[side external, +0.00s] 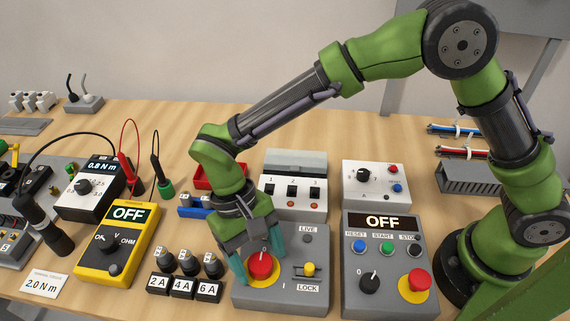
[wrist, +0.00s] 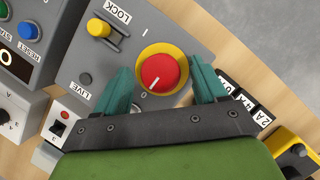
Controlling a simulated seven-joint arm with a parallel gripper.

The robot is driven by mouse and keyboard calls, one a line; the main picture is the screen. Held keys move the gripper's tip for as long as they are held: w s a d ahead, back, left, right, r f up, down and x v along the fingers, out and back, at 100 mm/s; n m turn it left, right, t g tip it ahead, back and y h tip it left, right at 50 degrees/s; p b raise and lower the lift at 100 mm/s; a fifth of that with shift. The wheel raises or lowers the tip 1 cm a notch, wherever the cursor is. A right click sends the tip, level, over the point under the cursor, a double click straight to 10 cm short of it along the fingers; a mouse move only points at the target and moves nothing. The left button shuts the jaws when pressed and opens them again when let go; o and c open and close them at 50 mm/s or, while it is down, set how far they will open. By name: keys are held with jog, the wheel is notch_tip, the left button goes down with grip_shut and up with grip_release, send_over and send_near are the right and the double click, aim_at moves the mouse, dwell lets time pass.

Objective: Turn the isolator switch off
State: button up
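The isolator switch is a red knob (side external: 261,266) on a yellow ring, set in a grey box (side external: 312,253) at the front middle. In the wrist view the red knob (wrist: 160,72) has a white line pointing towards the 0 mark. The I mark shows at the lower right of the knob in the side view. The LIVE lamp (wrist: 85,79) looks dark grey. A yellow lock slider (side external: 309,268) sits beside the knob. My gripper (side external: 260,262) is open, its two teal fingers on either side of the knob, with gaps between them and the red part.
Right of the box is a grey panel (side external: 354,291) with buttons, a red stop knob and an OFF display. On the left are several black fuse blocks (side external: 183,288) and a yellow multimeter (side external: 89,267) reading OFF. Behind is a white box with three switches (side external: 291,192).

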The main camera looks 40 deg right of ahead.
jog(key=v, duration=1.7)
jog(key=shift+w+f, duration=0.1)
jog(key=shift+f, duration=0.05)
jog(key=s+d+r+m+t, duration=0.1)
jog(key=s+d+t, duration=0.2)
jog(key=d, duration=0.6)
jog(key=s+d+m+t+y, duration=0.1)
jog(key=s+d+t, duration=0.2)
jog(key=d, duration=0.7)
jog(key=s+d+r+m+t+y, duration=0.1)
jog(key=d+t, duration=0.4)
jog(key=d, duration=0.5)
jog(key=s+m, duration=0.1)
jog(key=s, duration=0.1)
jog(key=shift+s+d+r+t, duration=0.15)
jog(key=shift+s+r+t, duration=0.15)
jog(key=shift+s, duration=0.1)
